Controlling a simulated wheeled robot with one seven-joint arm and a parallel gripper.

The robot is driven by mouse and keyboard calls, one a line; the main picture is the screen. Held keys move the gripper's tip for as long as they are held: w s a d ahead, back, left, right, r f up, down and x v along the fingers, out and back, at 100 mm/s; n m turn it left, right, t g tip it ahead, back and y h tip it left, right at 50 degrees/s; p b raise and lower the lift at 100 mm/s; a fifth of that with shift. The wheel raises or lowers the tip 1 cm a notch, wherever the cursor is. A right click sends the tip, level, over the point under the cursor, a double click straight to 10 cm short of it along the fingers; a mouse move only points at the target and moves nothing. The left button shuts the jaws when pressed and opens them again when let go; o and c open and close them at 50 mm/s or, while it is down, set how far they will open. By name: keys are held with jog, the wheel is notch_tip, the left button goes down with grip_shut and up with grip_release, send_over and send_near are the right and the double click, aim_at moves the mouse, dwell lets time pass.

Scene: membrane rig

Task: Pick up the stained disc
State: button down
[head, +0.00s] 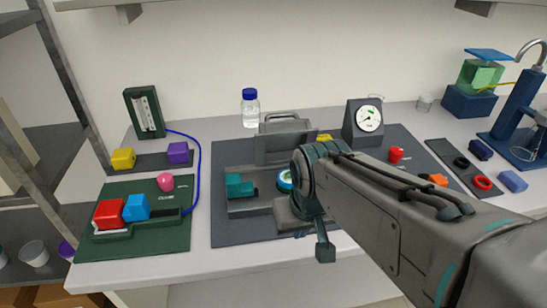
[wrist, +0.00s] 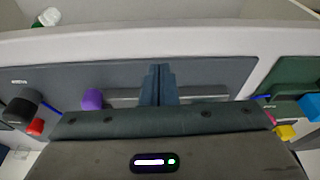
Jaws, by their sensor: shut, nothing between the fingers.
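I cannot make out a stained disc for certain in either view. In the head view a small round piece with a teal rim and a pale centre (head: 285,180) shows at the left edge of my arm, on the dark grey mat (head: 231,226); the arm hides part of it. A teal block (head: 239,186) sits to its left. My gripper shows in the wrist view (wrist: 158,86) with its two dark fingers together and nothing between them. In the head view my wrist covers the middle of the mat, and the fingertips are hidden.
A green board (head: 175,240) with red and blue blocks lies at left. A blue-capped bottle (head: 250,110) and a dial gauge (head: 366,119) stand at the back. A red knob (head: 396,154) and a dark strip (head: 452,160) with rings are at right. The front bench edge is clear.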

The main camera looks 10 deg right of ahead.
jog(key=c, duration=1.5)
grip_release()
jog(key=o, duration=0.5)
jog(key=shift+w+r+n, duration=0.25)
jog(key=shift+n, duration=0.25)
jog(key=shift+c, duration=0.2)
jog(key=o, duration=0.6)
jog(key=w+n, duration=0.1)
jog(key=n, duration=0.1)
jog(key=w+r+n, duration=0.1)
jog(key=shift+r+n, duration=0.2)
jog(key=shift+n, duration=0.2)
jog(key=n+h, duration=0.3)
jog(key=n, duration=2.1)
send_near(289, 177)
jog(key=f, duration=0.2)
jog(key=shift+w+d+f+t, duration=0.15)
jog(key=shift+w+f+t, duration=0.1)
jog(key=shift+f+t, duration=0.1)
jog(key=shift+d+x, duration=0.2)
jog(key=shift+x, duration=2.45)
